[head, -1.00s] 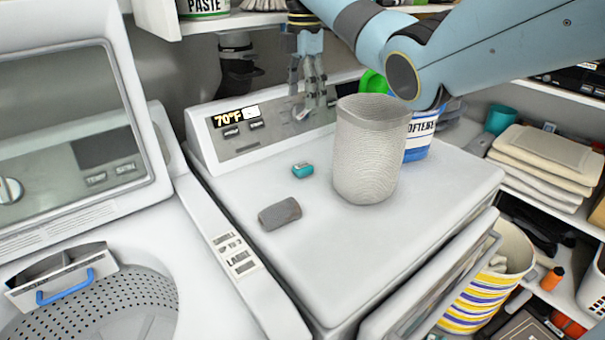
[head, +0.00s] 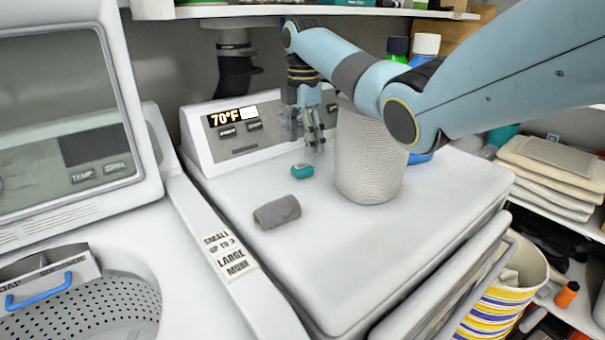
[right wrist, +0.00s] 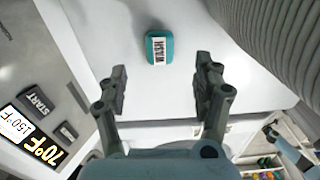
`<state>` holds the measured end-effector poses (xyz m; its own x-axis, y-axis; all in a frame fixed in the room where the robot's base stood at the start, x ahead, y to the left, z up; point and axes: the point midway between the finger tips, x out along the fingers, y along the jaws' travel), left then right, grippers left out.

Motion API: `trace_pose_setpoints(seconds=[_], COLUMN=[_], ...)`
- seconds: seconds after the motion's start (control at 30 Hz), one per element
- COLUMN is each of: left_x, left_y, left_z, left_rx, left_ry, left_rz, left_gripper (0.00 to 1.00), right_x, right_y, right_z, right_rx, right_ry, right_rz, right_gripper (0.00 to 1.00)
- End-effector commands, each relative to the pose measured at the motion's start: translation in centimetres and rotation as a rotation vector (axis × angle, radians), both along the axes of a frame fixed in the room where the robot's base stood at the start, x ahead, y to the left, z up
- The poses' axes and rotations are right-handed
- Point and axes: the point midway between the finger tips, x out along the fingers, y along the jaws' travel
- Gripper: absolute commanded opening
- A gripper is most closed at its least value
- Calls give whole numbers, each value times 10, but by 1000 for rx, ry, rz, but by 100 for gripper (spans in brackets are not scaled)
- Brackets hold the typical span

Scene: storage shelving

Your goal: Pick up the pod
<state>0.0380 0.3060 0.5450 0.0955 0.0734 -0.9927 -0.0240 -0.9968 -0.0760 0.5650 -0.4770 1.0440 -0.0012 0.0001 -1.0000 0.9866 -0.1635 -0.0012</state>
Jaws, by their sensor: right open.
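The pod (head: 302,170) is a small teal block lying on the white top of the dryer, near its control panel. In the right wrist view the pod (right wrist: 159,48) shows a white label and lies just beyond the fingertips, roughly centred between them. My right gripper (head: 309,143) points down beside the control panel, a little behind and above the pod. In the right wrist view my right gripper (right wrist: 161,70) is open, with nothing between its fingers. My left gripper is not in view.
A tall ribbed beige container (head: 368,160) stands close to the right of the pod. A grey cylinder (head: 277,212) lies in front of it. The control panel (head: 236,127) rises behind. A white shelf (head: 300,11) hangs above. The dryer's front top is clear.

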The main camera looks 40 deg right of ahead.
Motion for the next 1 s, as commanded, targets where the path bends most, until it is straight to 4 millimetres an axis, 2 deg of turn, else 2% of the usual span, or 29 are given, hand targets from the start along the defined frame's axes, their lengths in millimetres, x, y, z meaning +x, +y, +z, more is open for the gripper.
trace_pose_setpoints(seconds=[0.27,0.5,0.6,0.8,0.87,1.0], left_x=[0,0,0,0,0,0], left_y=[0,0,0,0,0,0], left_z=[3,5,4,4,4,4], left_rx=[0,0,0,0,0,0], left_ry=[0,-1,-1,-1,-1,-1], left_rz=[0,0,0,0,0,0], left_gripper=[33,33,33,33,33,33], right_x=[0,1,1,1,1,1], right_y=[2,5,5,5,5,5], right_z=[-27,-64,-71,-71,-71,-71], right_rx=[0,0,-1,-1,-1,0], right_ry=[1,1,-1,-1,-1,-1], right_rz=[0,0,0,1,1,1], right_gripper=[67,67,67,67,62,44])
